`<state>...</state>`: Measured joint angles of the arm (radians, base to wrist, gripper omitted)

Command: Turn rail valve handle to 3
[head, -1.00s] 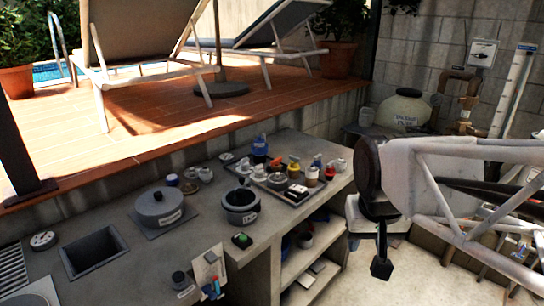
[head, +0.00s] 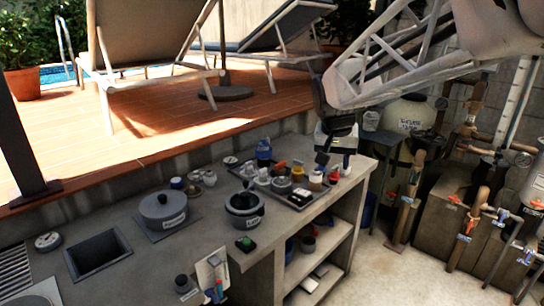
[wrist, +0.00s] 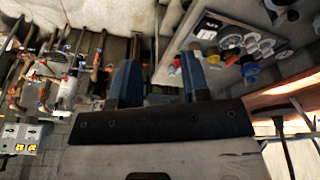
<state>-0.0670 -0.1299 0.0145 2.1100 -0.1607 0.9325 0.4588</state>
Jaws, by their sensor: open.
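Pipes with small coloured valve handles stand at the right of the head view. My gripper (head: 322,160) is above the far right end of the counter, well left of the pipes. In the wrist view my gripper (wrist: 161,85) shows two blue fingers spread apart with nothing between them. That view also shows the pipes, small and tilted, at the left.
A dark tray (head: 299,199) with small bottles and caps lies on the concrete counter (head: 130,262), close to my gripper. A grey pot (head: 244,212) and a lidded pot (head: 164,211) stand left of it. A rounded tank (head: 405,112) stands behind. Floor (head: 400,270) before the pipes is clear.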

